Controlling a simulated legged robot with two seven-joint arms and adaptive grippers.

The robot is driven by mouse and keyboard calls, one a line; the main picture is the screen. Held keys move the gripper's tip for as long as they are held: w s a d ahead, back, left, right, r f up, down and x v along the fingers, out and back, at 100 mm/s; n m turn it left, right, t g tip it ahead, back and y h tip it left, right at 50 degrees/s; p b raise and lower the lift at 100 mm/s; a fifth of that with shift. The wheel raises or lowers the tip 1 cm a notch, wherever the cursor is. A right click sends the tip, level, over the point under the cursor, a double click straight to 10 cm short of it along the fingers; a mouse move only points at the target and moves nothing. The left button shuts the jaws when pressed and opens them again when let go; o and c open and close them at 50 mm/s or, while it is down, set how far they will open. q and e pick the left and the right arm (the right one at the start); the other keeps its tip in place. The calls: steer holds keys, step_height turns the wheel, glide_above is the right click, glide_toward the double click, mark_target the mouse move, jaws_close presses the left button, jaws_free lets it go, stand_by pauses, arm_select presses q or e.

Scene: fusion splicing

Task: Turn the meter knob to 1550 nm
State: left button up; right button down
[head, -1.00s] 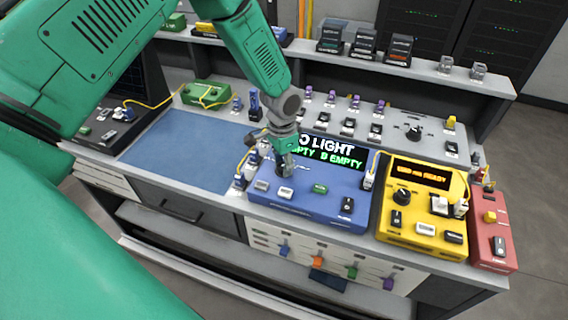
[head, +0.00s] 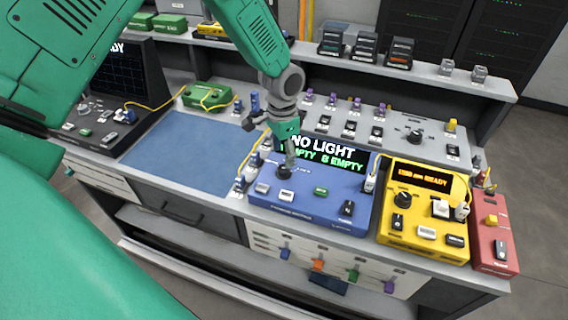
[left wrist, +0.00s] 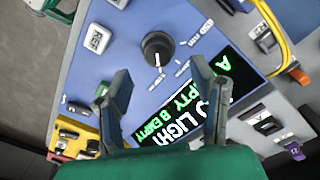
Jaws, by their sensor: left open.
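The blue meter (head: 318,208) sits on the bench; its screen (head: 325,152) reads NO LIGHT with EMPTY below. Its round black knob (head: 284,172) is on the left part of the top face. My left gripper (head: 290,158) is just above the knob. In the left wrist view my left gripper (left wrist: 160,72) is open, its fingers apart and empty, with the knob beyond the gap between their tips. My right gripper is not in view.
A yellow unit (head: 424,210) with its own knob (head: 401,199) and a red unit (head: 492,240) stand to the right. A grey panel (head: 395,130) with switches is behind the meter. A yellow cable (head: 247,158) runs beside the meter's left edge. The blue mat (head: 185,150) is clear.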

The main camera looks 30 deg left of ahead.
mark_target(282, 166)
arm_select(q)
step_height(282, 166, up, 6)
steer(key=shift+r, duration=0.25)
steer(key=shift+a, duration=0.1)
stand_by(0.4)
